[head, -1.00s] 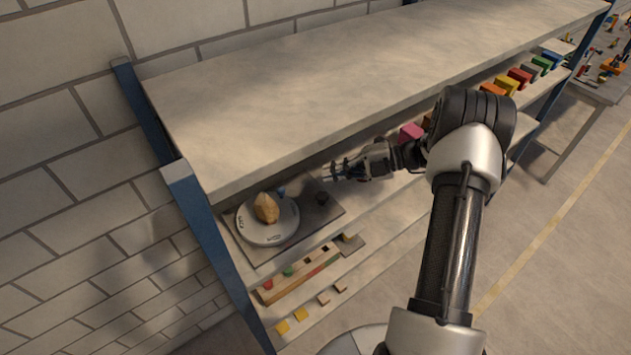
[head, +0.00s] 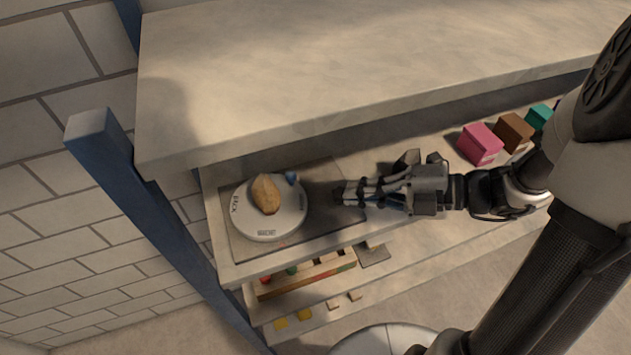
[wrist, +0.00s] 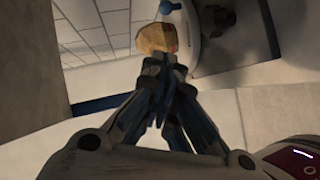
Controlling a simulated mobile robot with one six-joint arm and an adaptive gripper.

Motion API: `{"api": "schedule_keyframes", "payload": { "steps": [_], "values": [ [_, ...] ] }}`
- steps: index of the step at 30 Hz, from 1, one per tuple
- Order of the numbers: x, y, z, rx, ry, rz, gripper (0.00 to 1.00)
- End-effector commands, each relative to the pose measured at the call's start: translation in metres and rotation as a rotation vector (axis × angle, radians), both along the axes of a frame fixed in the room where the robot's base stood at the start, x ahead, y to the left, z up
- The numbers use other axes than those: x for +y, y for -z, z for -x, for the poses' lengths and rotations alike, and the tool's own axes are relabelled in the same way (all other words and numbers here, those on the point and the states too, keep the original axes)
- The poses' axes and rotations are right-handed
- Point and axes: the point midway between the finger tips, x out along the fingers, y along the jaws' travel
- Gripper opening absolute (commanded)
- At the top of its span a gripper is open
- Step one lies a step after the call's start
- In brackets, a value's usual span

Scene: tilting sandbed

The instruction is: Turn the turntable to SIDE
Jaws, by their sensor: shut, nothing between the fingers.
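The turntable (head: 270,226) is a round white disc on a grey plate (head: 325,228) on the shelf under the top board. A tan, rock-like lump (head: 265,194) sits on it, and a small blue knob (head: 291,177) stands at its far right rim. Lettering on the left rim looks like BACK; the front lettering is too small to read surely. My gripper (head: 342,193) is shut and empty, to the right of the disc with a small gap. In the wrist view the shut fingertips (wrist: 168,62) point toward the lump (wrist: 157,38) and disc (wrist: 185,45), with the blue knob (wrist: 169,6) beyond.
The top board (head: 330,75) overhangs the turntable, and a blue post (head: 140,185) stands left. A pink block (head: 480,143) and a brown block (head: 514,132) stand right. A wooden block rack (head: 305,276) lies on the shelf below.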

Motion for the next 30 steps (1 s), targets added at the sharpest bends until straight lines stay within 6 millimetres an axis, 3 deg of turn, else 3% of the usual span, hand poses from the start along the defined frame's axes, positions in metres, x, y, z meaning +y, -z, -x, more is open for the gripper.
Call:
{"api": "schedule_keyframes", "payload": {
  "steps": [14,21,30],
  "values": [
    [0.087,0.029,-0.026,0.003,-0.006,0.000,0.00],
    [0.096,0.041,-0.054,0.003,-0.002,0.000,0.00],
    [0.098,0.043,-0.060,0.001,-0.001,0.000,0.00]
  ]
}}
